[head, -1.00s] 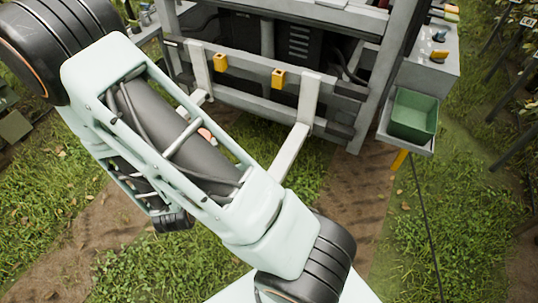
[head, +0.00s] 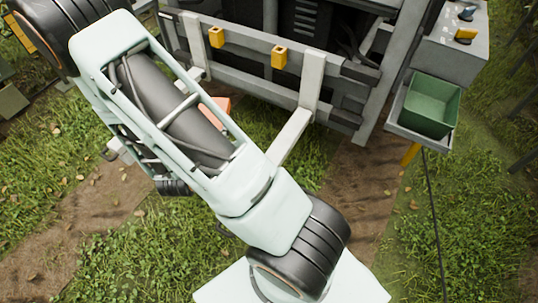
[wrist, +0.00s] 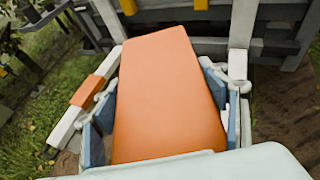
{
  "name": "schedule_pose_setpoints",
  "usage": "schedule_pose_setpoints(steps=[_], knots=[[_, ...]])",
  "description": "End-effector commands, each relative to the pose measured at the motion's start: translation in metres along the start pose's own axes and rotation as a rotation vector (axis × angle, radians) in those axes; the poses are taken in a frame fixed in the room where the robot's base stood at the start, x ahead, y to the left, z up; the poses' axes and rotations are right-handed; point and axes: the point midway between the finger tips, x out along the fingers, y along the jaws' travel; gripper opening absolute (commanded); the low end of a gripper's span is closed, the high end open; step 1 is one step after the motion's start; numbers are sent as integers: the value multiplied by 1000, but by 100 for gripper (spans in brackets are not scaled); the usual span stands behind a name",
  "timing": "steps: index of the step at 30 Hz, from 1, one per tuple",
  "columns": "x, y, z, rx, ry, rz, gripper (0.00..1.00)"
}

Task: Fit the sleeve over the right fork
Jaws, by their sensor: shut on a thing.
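My gripper (wrist: 165,88) is shut on a wide orange sleeve (wrist: 168,95), with a blue pad at each side of it. The sleeve points away from the camera, toward the grey frame. The right fork (wrist: 243,28) stands just beyond it on the right; its upright and heel show, and the gripper hides the rest. In the head view the right fork's tine (head: 292,137) runs down behind my arm. The left fork (wrist: 68,125) carries a smaller-looking orange sleeve (wrist: 88,91). I cannot see whether the held sleeve touches the right fork. My arm hides the gripper in the head view.
The grey frame (head: 262,88) has two yellow blocks (head: 216,37) (head: 279,56) on its bar. A green bin (head: 431,106) sits on a tray at the right, with a cable hanging below. Grass and bare soil lie around the forks.

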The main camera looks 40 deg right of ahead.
Motion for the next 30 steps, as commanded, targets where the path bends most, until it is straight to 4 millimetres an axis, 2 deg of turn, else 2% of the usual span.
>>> schedule_pose_setpoints(steps=[1, 9, 18, 24, 30], knots=[[19, -10, -23, 12, -1, -30, 37], [82, -60, -79, 69, -1, -168, 37], [145, -120, -142, 132, -2, -315, 37], [172, -152, -171, 165, -2, -389, 37], [182, -167, -181, 180, -4, -421, 37]])
